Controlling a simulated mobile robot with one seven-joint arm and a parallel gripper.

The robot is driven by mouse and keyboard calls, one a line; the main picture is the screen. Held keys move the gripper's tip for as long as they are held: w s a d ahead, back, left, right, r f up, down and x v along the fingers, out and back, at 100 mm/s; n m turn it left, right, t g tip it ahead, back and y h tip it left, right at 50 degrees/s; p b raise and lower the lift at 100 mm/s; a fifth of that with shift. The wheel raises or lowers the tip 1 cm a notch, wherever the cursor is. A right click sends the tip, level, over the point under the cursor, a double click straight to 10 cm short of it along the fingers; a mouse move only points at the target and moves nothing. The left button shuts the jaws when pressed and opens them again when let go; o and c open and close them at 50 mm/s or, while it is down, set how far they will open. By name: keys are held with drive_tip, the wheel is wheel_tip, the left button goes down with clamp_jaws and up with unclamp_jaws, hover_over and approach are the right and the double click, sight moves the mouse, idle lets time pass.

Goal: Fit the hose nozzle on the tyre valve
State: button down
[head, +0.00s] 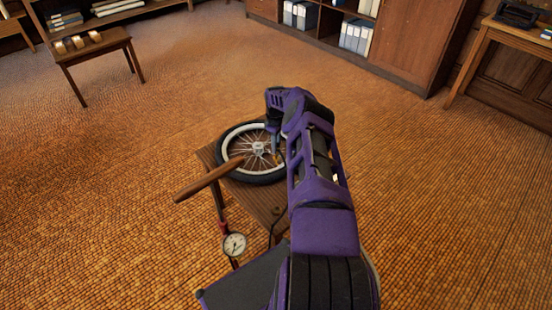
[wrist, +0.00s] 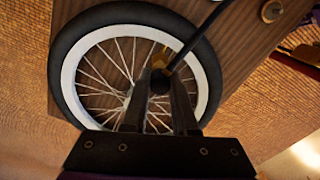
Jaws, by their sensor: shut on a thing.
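A wheel with a black tyre (head: 232,135), white rim and thin spokes lies flat on a small wooden table (head: 262,205). The tyre also shows in the wrist view (wrist: 62,70). My gripper (wrist: 160,84) is over the wheel, inside the rim on the spoke side. It is shut on the hose nozzle, a brass piece (wrist: 161,58) with a dark round end between the fingertips. A black hose (wrist: 200,37) runs from it across the tyre to the upper right. I cannot make out the tyre valve; the fingers and nozzle cover that part of the wheel.
A pump with a wooden handle (head: 210,180) and round gauge (head: 234,244) stands at the table's left front; the handle reaches near the tyre. A brass fitting (wrist: 272,10) sits on the tabletop. A side table (head: 97,47) stands back left. The carpet around is clear.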

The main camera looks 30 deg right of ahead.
drive_tip(key=shift+f, duration=0.1)
drive_tip(key=shift+f, duration=0.3)
drive_tip(key=shift+f, duration=0.85)
drive_tip(key=c, duration=0.6)
unclamp_jaws()
